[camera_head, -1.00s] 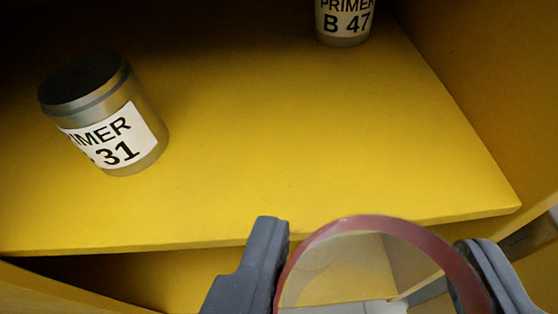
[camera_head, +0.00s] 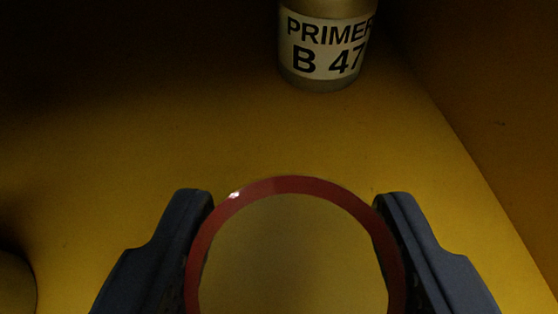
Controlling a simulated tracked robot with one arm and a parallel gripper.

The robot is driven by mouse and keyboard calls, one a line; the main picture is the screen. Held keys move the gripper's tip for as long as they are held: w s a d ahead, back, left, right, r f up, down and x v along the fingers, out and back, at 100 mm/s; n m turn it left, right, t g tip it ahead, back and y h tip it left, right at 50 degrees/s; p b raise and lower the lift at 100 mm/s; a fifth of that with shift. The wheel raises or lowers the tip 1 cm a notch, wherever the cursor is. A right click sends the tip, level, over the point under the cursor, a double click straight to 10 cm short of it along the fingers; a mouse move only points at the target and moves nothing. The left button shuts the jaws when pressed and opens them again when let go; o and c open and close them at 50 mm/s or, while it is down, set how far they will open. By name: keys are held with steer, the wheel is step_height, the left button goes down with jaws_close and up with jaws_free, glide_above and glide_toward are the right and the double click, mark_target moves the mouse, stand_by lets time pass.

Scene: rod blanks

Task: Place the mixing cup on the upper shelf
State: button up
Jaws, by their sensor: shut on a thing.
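The cup is over the yellow shelf (camera_head: 150,165), inside the cabinet. The cup's base is hidden, so I cannot tell whether it touches the shelf.
A metal can labelled PRIMER B 47 (camera_head: 325,45) stands at the back of the shelf, beyond the cup. Part of another can (camera_head: 14,285) shows at the lower left edge. The yellow side wall (camera_head: 490,110) is on the right. Bare shelf lies between the cup and the B 47 can.

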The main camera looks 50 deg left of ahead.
mark_target(292, 241)
steer(key=shift+w+a+f, duration=0.15)
steer(key=shift+w+a, duration=0.1)
steer(key=shift+a, duration=0.05)
step_height(292, 241, down, 3)
steer(key=shift+f+b, duration=0.15)
steer(key=shift+b, duration=0.65)
steer(key=o, duration=0.9)
steer(key=shift+o, duration=0.2)
steer(key=p+v, duration=0.2)
steer(key=v, duration=1)
steer(key=shift+p, duration=0.4)
